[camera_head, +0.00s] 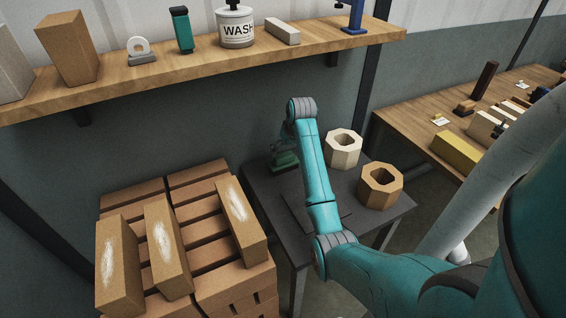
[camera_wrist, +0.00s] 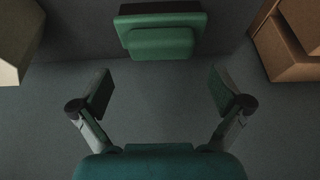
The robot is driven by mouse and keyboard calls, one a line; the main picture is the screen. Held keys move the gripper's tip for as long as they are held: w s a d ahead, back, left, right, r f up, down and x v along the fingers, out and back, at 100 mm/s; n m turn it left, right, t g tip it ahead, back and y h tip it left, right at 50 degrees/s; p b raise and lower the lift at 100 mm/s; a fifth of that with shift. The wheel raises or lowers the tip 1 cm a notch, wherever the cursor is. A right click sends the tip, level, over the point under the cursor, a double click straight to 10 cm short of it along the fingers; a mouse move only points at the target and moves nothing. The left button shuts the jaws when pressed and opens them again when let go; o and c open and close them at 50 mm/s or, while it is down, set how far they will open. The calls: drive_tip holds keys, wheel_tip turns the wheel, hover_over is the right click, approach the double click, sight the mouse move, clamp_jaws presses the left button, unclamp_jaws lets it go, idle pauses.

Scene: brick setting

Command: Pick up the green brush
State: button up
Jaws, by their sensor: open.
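The green brush (camera_wrist: 160,36) lies at the top middle of the wrist view, a green block with a raised green part and a dark edge. It also shows in the head view (camera_head: 285,162) on the dark table (camera_head: 262,186), left of my arm. My gripper (camera_wrist: 161,92) is open and empty, with its two fingers spread apart. In the wrist view the brush lies beyond the fingertips, centred between them and not between the fingers. In the head view my gripper is small and hard to make out above the brush.
A cream hollow block (camera_head: 343,148) and a tan one (camera_head: 380,186) stand on the dark table, right of my arm. Stacked bricks (camera_head: 205,235) fill the left. A wooden shelf (camera_head: 110,83) with several items runs above. A wooden workbench (camera_head: 410,118) stands at right.

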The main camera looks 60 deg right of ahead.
sight(284, 155)
drive_tip(key=shift+x, duration=3.15)
drive_tip(key=shift+a, duration=0.1)
drive_tip(key=c, duration=1)
